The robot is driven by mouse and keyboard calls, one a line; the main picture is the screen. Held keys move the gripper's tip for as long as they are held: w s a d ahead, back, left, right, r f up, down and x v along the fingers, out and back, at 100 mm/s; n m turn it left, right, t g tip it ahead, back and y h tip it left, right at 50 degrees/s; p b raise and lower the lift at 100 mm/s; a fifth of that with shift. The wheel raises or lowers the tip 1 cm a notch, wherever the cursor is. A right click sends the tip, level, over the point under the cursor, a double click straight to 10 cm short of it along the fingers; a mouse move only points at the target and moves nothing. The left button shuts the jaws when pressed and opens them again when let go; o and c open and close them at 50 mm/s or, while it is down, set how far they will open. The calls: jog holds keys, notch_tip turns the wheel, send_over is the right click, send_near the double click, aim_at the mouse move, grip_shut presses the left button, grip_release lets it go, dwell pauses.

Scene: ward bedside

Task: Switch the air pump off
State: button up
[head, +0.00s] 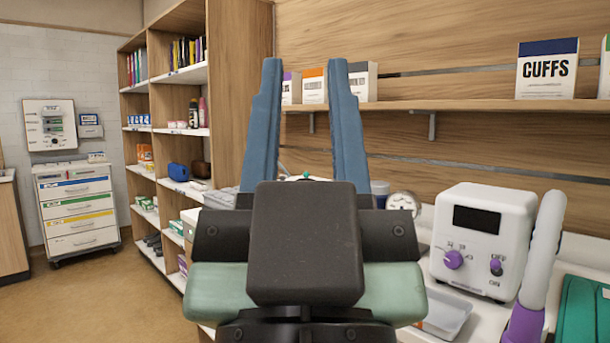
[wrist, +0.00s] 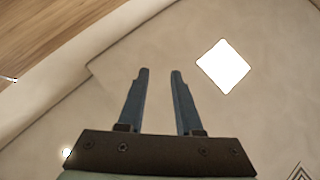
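The air pump (head: 482,240) is a white box with a dark display on the counter at the right in the head view. Its front has a purple dial (head: 453,259) at the left and a small purple switch (head: 496,266) at the right, with "ON" lettered below the switch. My gripper (head: 304,65) has two blue fingers, raised and pointing up, left of the pump and apart from it. The fingers stand apart with nothing between them; they also show in the wrist view (wrist: 160,72). The pump is not seen in the wrist view.
A white and purple handle-like object (head: 540,255) stands just right of the pump, beside a green item (head: 583,310). A clear tray (head: 445,315) lies in front. A shelf (head: 440,106) with a CUFFS box (head: 546,70) runs above. Shelving (head: 195,75) stands left; floor there is clear.

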jog(key=shift+r+p, duration=0.3)
jog(key=shift+r, duration=0.1)
jog(key=shift+c, duration=1.1)
notch_tip(320, 180, up, 20)
jog(key=p, duration=2)
jog(key=shift+r, duration=0.25)
grip_shut()
jog(key=shift+f, duration=0.15)
jog(key=shift+w, duration=0.1)
